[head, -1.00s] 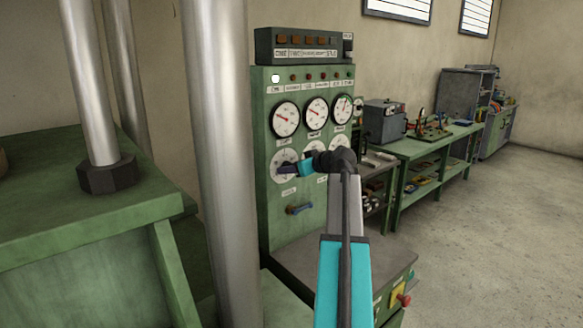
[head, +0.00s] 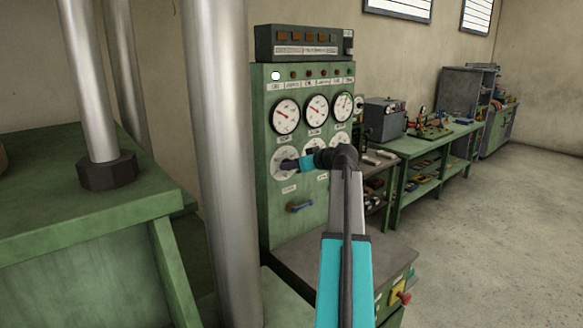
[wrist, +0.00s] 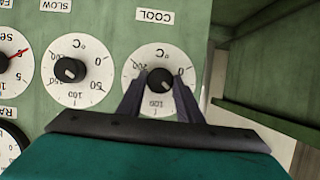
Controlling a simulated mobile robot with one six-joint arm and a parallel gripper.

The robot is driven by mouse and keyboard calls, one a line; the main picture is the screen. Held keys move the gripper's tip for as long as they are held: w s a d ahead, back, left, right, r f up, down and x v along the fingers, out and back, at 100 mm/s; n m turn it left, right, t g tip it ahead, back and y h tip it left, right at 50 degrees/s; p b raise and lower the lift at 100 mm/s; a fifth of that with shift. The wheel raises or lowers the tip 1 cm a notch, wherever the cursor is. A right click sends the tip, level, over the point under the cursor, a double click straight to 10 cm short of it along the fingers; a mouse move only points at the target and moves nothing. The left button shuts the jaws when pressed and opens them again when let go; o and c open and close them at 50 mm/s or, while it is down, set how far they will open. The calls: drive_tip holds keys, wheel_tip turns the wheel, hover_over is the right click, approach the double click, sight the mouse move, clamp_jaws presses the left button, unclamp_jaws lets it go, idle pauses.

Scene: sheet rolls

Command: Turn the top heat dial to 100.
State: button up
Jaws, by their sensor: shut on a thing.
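In the wrist view, my gripper (wrist: 159,88) has its two dark fingers closed on the black knob (wrist: 158,80) of a white dial (wrist: 133,66). The dial is marked in °C, with 0, 100 and 200 readable, and a small pale mark shows on the knob. In the head view, my gripper (head: 281,165) is at the left dial (head: 283,178) of the panel's lower row. The fingers cover most of its knob there. I cannot read a top heat label in either view.
A second °C dial (wrist: 67,94) is beside the held one. Three gauges (head: 317,109) sit above the dials on the green panel (head: 263,205), and a blue handle (head: 300,207) is below. A metal column (head: 222,150) stands close on the left.

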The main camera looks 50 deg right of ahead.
drive_tip(key=m+y+b, duration=0.1)
drive_tip(key=m, duration=0.1)
drive_tip(key=m+t+y+b, duration=0.1)
drive_tip(key=m+y, duration=0.1)
drive_tip(key=m, duration=0.1)
drive_tip(key=m+y+b, duration=0.1)
drive_tip(key=m+y, duration=0.1)
drive_tip(key=shift+d+f+m+t+b, duration=0.2)
drive_tip(key=shift+d+m+t+b, duration=0.1)
drive_tip(key=shift+d+m+b, duration=0.1)
idle(0.5)
drive_tip(key=o, duration=1)
drive_tip(key=shift+o, duration=0.2)
drive_tip(key=shift+s, duration=0.2)
